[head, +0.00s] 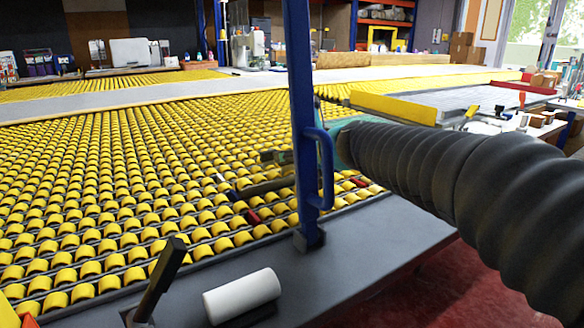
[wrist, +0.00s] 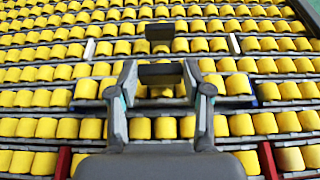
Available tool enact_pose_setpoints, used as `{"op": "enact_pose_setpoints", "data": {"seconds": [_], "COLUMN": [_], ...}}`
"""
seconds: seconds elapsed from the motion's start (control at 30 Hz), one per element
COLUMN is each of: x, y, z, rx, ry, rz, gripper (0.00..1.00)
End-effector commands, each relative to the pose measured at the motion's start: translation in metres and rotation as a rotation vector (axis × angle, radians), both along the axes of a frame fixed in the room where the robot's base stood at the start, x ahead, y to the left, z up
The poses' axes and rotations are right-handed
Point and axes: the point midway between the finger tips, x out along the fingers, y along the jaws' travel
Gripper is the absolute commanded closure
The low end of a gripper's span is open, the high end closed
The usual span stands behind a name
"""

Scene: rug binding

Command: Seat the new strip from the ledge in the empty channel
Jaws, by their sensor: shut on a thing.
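My gripper (wrist: 160,80) is over the yellow roller bed, its two fingers showing left and right in the wrist view. A dark block shows between its fingertips. A long dark grey bar, which looks like the strip (wrist: 238,101), runs crosswise at the fingers. In the head view my gripper (head: 277,158) is partly behind the blue post, and the strip (head: 265,187) lies at a slant just below it. Grey channels run between the roller rows, with white, blue and red marks. I cannot tell which channel is empty or whether the strip touches one.
A blue post (head: 300,110) with a handle stands close to my arm. The grey ledge (head: 390,240) runs along the front, with a white cylinder (head: 242,294) and a dark upright lever (head: 160,280). A second dark block (wrist: 160,32) shows farther up in the wrist view.

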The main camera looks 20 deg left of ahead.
Motion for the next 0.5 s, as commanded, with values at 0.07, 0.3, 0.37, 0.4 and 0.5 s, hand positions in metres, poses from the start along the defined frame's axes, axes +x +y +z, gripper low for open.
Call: {"op": "enact_pose_setpoints", "data": {"seconds": [0.07,0.3,0.37,0.4,0.5], "x": [0.0,0.0,0.0,0.0,0.0], "y": [0.0,0.0,0.0,0.0,0.0], "z": [-0.015,-0.021,-0.021,-0.021,-0.023], "rx": [0.001,0.001,0.001,0.001,0.001], "ry": [0.0,-0.001,-0.001,-0.001,-0.001], "rz": [0.0,0.0,0.0,0.0,0.0], "gripper": [1.0,1.0,1.0,1.0,1.0]}}
